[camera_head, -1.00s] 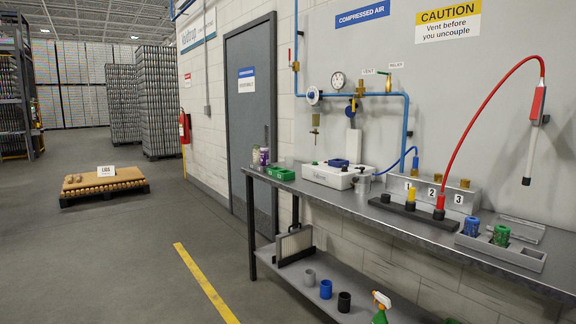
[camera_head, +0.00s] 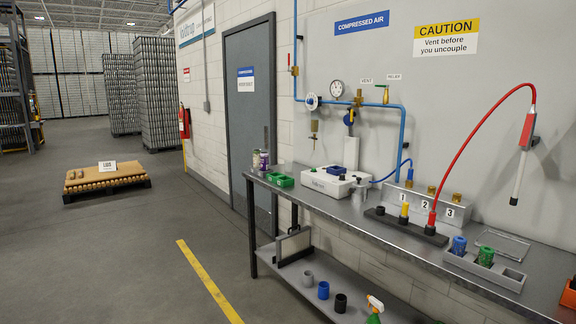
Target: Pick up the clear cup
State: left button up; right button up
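A small greyish, see-through-looking cup (camera_head: 359,190) stands upright on the metal bench (camera_head: 345,212), close to the front right corner of a white box (camera_head: 325,181). It is small in the picture, so I cannot be sure that it is the clear cup. Neither of my grippers shows in the head view.
A black strip (camera_head: 405,220) with yellow and red couplings lies right of the cup, before a numbered block (camera_head: 423,205). A grey tray (camera_head: 484,270) holds blue and green parts. Several items stand on the lower shelf (camera_head: 320,270). The floor left of the bench is open.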

aim_at(288, 163)
jog(key=i+j+u, duration=0.25)
jog(key=i, duration=0.75)
jog(key=i+u, duration=0.25)
jog(key=i, duration=0.75)
jog(key=i+z, duration=0.1)
jog(key=i, duration=0.75)
jog(key=i+j, duration=0.2)
jog(key=i, duration=0.6)
jog(key=l+z, duration=0.05)
